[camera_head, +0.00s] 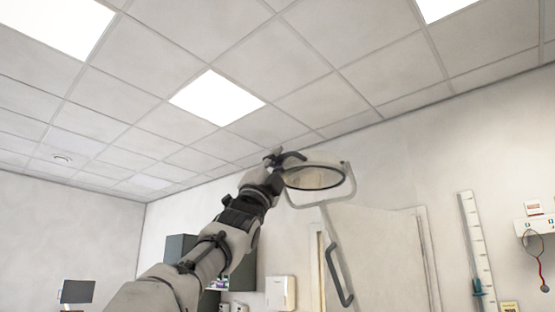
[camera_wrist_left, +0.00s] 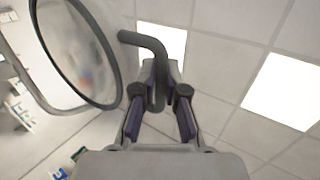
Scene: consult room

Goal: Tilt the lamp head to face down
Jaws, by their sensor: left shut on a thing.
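The lamp head (camera_head: 318,178) is a round, pale shade with a dark-rimmed disc, held in a pale curved bracket near the middle of the head view. We see the disc from below as a flat ellipse, its face turned mostly downward. A dark curved handle (camera_head: 294,156) sticks out from its left side. My left gripper (camera_head: 273,158) is shut on this handle, reaching up from the lower left. In the left wrist view, the handle (camera_wrist_left: 158,60) runs between the two fingers (camera_wrist_left: 160,95), and the lamp head (camera_wrist_left: 78,50) fills the upper left. My right gripper is not in view.
A pale lamp arm with a dark grip (camera_head: 336,275) hangs below the bracket, in front of a door (camera_head: 385,255). A dark cabinet (camera_head: 180,250) and a white dispenser (camera_head: 280,292) are on the wall behind. Open air surrounds the lamp head's right side.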

